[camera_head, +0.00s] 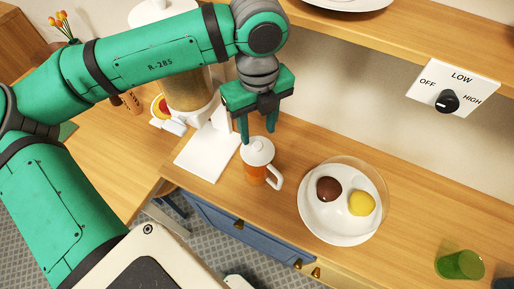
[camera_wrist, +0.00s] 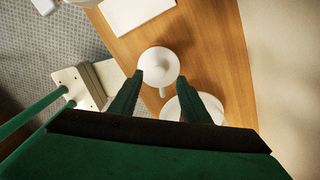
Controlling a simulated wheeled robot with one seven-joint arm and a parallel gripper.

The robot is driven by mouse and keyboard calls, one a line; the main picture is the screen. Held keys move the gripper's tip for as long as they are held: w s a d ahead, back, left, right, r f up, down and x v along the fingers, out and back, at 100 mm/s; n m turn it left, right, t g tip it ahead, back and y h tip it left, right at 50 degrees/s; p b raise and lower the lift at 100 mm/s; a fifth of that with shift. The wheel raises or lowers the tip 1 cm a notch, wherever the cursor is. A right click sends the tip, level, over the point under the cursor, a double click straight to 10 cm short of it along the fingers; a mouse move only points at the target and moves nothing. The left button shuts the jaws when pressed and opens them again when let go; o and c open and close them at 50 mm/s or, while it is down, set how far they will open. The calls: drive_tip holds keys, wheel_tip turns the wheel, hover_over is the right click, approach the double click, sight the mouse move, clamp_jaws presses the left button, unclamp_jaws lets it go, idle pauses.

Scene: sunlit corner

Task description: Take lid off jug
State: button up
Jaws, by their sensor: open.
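An orange jug (camera_head: 254,175) with a white handle stands upright on the wooden counter. Its white lid (camera_head: 257,151) with a small knob sits on top. The lid also shows from above in the wrist view (camera_wrist: 158,62), with the jug's handle below it and the jug body hidden under it. My green gripper (camera_head: 257,137) is open, fingers pointing down, just above and behind the lid in the head view. In the wrist view my two fingertips (camera_wrist: 168,83) lie toward the near side of the lid, with nothing gripped. Contact with the lid cannot be told.
A white plate (camera_head: 337,232) with a brown and a yellow item under a clear cover stands to the right. A white stand (camera_head: 203,152) is close on the left. A green glass (camera_head: 459,264) is at far right. A shelf (camera_head: 400,35) runs above.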

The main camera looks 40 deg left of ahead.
sight(257, 144)
drive_tip(key=shift+s+f, duration=0.1)
drive_tip(key=shift+f, duration=2.2)
clamp_jaws()
drive_tip(key=shift+r, duration=0.15)
